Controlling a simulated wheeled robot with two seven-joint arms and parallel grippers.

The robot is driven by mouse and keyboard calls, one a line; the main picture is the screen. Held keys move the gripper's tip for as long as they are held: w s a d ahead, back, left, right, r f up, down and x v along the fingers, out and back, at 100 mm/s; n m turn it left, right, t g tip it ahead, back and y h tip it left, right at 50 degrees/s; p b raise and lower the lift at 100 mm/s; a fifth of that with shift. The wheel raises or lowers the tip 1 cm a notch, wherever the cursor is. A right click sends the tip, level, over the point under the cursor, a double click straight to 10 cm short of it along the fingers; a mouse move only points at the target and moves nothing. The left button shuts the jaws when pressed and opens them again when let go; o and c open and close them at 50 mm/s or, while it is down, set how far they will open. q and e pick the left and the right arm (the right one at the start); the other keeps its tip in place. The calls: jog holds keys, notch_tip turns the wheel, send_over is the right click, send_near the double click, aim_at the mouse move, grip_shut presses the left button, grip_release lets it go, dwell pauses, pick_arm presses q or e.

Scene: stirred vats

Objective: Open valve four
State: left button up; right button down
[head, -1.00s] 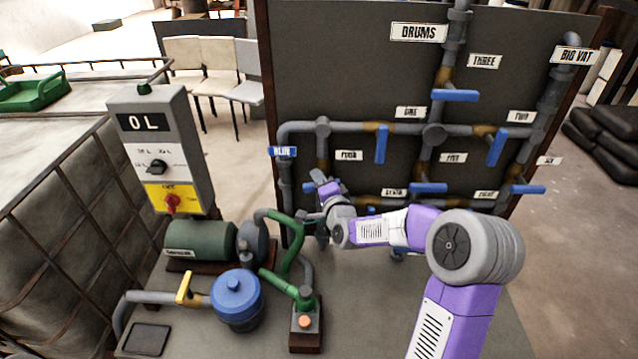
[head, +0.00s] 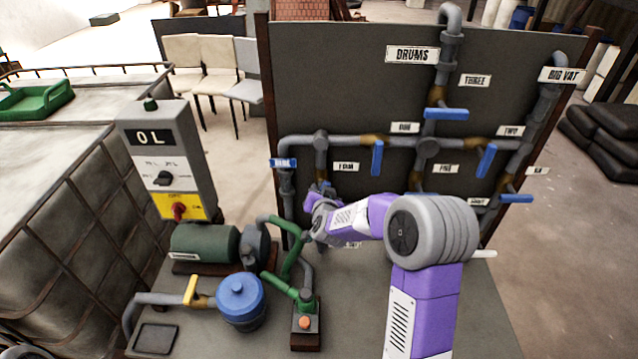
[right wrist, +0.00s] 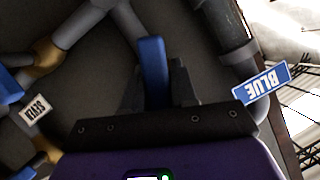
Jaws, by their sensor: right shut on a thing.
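The sign reading FOUR (head: 346,167) is on the dark panel, beside a grey vertical pipe (head: 321,160). My right gripper (head: 318,194) is at that pipe, just below the sign. In the right wrist view, my right gripper (right wrist: 156,80) is shut on a blue valve handle (right wrist: 152,65), one finger on each side. A grey pipe (right wrist: 125,22) runs up from behind the handle. In the head view my gripper and forearm hide most of this valve. I cannot tell how far the handle is turned. My left gripper is out of view.
Other blue handles sit close by, such as the one under ONE (head: 377,158) and the one by TWO (head: 486,160). A green pump (head: 204,243), blue-lidded vessel (head: 240,297) and control box (head: 165,160) stand in front.

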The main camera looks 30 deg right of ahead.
jog(key=shift+d+r+n+g+h+p, duration=0.15)
jog(key=shift+n+g+h+p, duration=0.65)
jog(key=shift+n+p, duration=1.25)
jog(key=shift+m+p, duration=0.45)
jog(key=c, duration=1)
grip_release()
jog(key=shift+s, duration=0.15)
jog(key=v, duration=0.7)
jog(key=shift+s, duration=0.2)
